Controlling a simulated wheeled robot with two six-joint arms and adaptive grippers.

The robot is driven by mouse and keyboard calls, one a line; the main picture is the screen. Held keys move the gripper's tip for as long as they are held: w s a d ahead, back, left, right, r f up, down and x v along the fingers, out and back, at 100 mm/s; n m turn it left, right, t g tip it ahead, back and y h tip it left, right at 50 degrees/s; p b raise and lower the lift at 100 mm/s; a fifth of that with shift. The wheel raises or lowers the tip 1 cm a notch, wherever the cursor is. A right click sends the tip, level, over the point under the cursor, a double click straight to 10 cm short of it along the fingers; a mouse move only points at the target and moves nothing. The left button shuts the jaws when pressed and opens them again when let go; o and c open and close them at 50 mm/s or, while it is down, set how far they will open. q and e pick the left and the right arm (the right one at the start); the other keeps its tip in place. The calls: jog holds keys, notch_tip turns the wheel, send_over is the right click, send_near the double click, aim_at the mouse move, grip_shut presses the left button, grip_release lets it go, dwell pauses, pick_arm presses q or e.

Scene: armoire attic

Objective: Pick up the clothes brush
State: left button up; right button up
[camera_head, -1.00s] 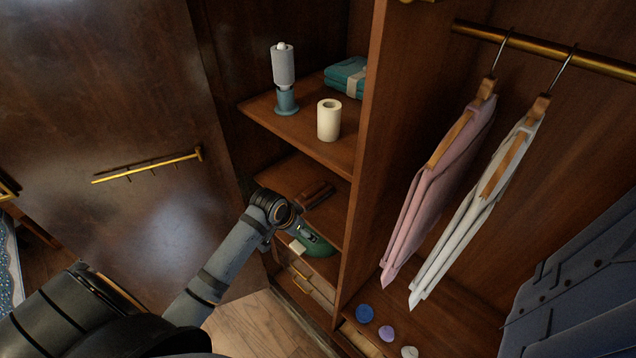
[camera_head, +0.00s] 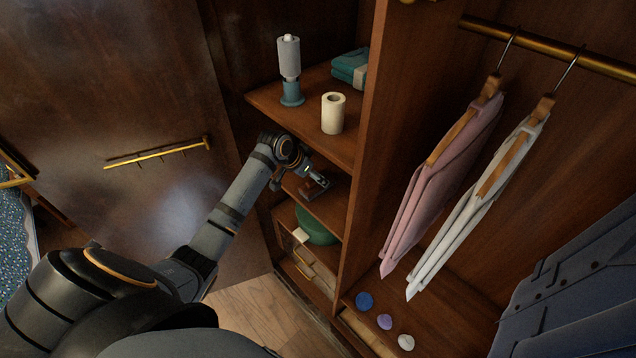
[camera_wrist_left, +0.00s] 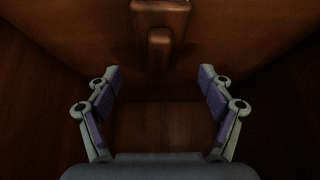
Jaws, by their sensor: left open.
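The brown wooden clothes brush (camera_head: 309,190) lies on the middle shelf (camera_head: 331,212) of the armoire, partly hidden by my gripper in the head view. My left gripper (camera_head: 322,182) reaches in over this shelf, just above or beside the brush. In the left wrist view the brush (camera_wrist_left: 159,42) lies ahead at the top, its handle end pointing toward the space between the fingers. The left gripper (camera_wrist_left: 159,100) is open there, with nothing between its fingers. My right gripper is out of view.
The upper shelf (camera_head: 287,113) above my wrist holds a blue-grey bottle-like item (camera_head: 289,60), a cream roll (camera_head: 333,113) and folded teal cloth (camera_head: 350,68). An upright divider (camera_head: 370,150) stands right of the shelves. A green item (camera_head: 315,228) sits below.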

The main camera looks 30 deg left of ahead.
pick_arm(q)
jog(key=p+x, duration=0.1)
jog(key=x, duration=0.2)
jog(key=shift+d+f, duration=0.1)
jog(key=shift+f, duration=0.3)
jog(key=shift+w+d+f, duration=0.1)
jog(key=shift+f, duration=0.1)
jog(key=c, duration=1.5)
jog(key=shift+o, duration=0.2)
jog(key=shift+r, duration=0.1)
